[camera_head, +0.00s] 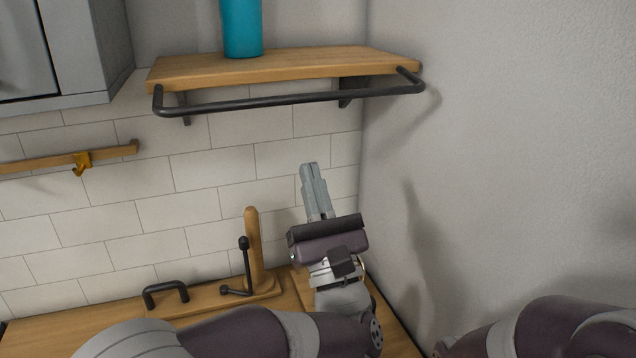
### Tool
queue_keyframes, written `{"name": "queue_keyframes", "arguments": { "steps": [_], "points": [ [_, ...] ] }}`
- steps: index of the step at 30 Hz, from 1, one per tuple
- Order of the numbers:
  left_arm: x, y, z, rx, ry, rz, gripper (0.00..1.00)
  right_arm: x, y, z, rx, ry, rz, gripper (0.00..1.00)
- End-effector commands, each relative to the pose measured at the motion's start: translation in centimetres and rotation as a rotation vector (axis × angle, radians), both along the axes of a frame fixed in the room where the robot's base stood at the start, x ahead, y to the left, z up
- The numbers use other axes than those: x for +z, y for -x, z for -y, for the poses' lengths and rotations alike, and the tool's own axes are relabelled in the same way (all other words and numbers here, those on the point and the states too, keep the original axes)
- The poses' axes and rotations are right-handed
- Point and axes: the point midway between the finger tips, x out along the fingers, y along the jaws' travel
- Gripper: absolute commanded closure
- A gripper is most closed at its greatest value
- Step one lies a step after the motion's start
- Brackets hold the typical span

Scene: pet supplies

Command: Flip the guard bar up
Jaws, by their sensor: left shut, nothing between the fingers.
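The guard bar (290,100) is a dark metal rail in front of a wooden wall shelf (290,66). It hangs slightly below the shelf's front edge, with bent arms at both ends reaching back toward the shelf. My left gripper (311,167) points upward below the bar, right of its middle, with its fingers together and nothing between them. A gap shows between the fingertips and the bar in the picture. My right arm shows at the lower right, but its gripper is out of view.
A teal cylinder (242,28) stands on the shelf. A grey cabinet (75,50) hangs at upper left, above a wooden rail with a brass hook (82,162). A wooden stand with black handles (253,250) is on the counter. The right wall is close.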

Motion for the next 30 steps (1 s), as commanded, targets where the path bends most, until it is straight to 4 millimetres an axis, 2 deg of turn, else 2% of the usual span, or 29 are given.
{"name": "queue_keyframes", "arguments": {
  "steps": [1,6,9,12,26,30],
  "points": [
    [1.5,-0.8,-0.3,0.003,-0.001,0.000,1.00,1.4,0.0,0.0,0.000,0.000,0.000,0.00],
    [3.8,-3.2,-1.1,0.001,-0.002,-0.002,1.00,3.5,0.0,0.0,0.000,0.000,0.000,0.00],
    [5.6,-3.0,-1.0,-0.001,-0.002,-0.001,1.00,4.8,0.0,0.0,0.000,0.000,0.000,0.00],
    [6.5,-3.0,-0.9,0.000,-0.002,-0.002,1.00,5.5,0.0,0.0,0.000,0.000,0.000,0.00],
    [6.8,-3.0,-0.9,0.000,-0.002,-0.002,1.00,5.7,0.0,0.0,0.000,0.000,0.000,0.00],
    [6.7,-3.0,-0.9,-0.001,0.003,-0.009,1.00,4.8,0.0,0.0,0.000,0.000,0.000,0.00]
  ]
}}
